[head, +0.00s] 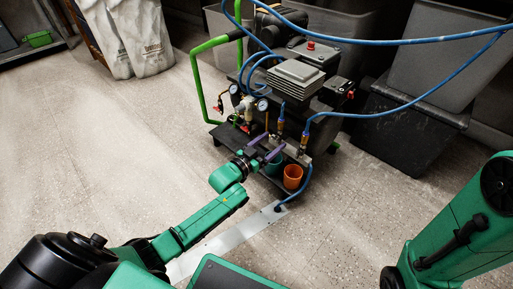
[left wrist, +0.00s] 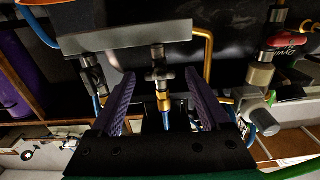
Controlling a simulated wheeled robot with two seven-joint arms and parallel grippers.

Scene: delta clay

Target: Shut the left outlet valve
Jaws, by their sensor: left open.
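My left gripper (head: 268,147) is at the front of the compressor's outlet block (head: 295,152), its purple fingers apart. The left outlet valve (head: 281,127), with a brass fitting and blue hose, stands just behind and right of the fingers in the head view. In the left wrist view, the open fingers (left wrist: 163,100) stand on either side of a fitting with a dark top and brass lower part (left wrist: 160,75), apparently this valve. I cannot make out contact or the valve's handle position. The right outlet valve (head: 304,143) is beside it. My right gripper is out of view.
The compressor (head: 300,75) has a green frame (head: 197,80) and gauges. A red-handled fitting (left wrist: 285,40) shows in the left wrist view. Blue hoses (head: 400,41) cross overhead.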

